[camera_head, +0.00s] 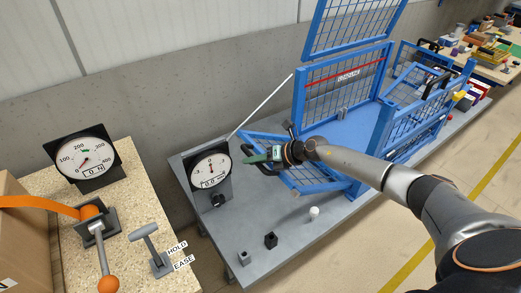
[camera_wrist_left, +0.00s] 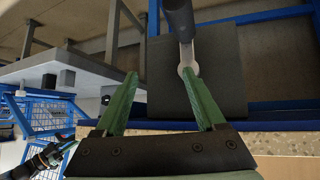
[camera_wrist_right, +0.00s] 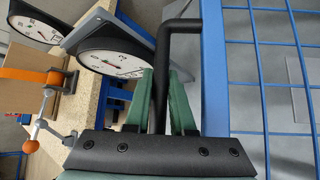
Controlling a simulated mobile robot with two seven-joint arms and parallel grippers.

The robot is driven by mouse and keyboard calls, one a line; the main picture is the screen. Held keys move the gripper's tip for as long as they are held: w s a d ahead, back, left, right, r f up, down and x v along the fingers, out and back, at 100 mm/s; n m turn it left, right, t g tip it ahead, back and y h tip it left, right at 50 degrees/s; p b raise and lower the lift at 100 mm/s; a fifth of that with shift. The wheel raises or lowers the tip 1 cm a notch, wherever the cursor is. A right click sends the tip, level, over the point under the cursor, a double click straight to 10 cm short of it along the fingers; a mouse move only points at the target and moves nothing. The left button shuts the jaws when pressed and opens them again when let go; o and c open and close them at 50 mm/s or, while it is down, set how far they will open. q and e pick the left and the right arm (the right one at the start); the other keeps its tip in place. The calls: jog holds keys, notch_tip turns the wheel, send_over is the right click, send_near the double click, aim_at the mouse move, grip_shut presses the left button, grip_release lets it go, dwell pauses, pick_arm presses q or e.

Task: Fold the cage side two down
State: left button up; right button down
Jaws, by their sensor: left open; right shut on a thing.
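The blue cage (camera_head: 340,80) stands on a grey table with mesh panels around it. A blue mesh panel (camera_head: 295,180) at its near left end leans outward at a slant, toward the dial gauge. My right gripper (camera_head: 252,158) is at this panel's outer edge, shut on its black bar handle (camera_wrist_right: 182,22). In the right wrist view the handle passes between the green fingers, beside the panel's blue frame (camera_wrist_right: 214,70). My left gripper (camera_wrist_left: 160,73) is open, with a dark rod's pale rounded end (camera_wrist_left: 187,62) near its right finger. No panel label is readable.
A dial gauge (camera_head: 211,168) stands close beside the slanted panel. Small blocks (camera_head: 271,240) and a white knob (camera_head: 314,212) are on the table's front part. At left, another gauge (camera_head: 83,160), an orange lever and a HOLD/EASE lever (camera_head: 152,245) occupy a wooden bench.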

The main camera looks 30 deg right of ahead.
jog(key=shift+a+f, duration=0.6)
jog(key=shift+f, duration=0.3)
jog(key=c, duration=0.8)
grip_release()
jog(key=shift+o, duration=0.2)
jog(key=shift+d, duration=0.1)
notch_tip(320, 180, up, 6)
send_over(284, 176)
jog(key=shift+w+a, duration=0.25)
jog(key=shift+w, duration=0.2)
jog(key=shift+s+d+r, duration=0.25)
jog(key=shift+s+r, duration=0.1)
jog(key=shift+r, duration=0.1)
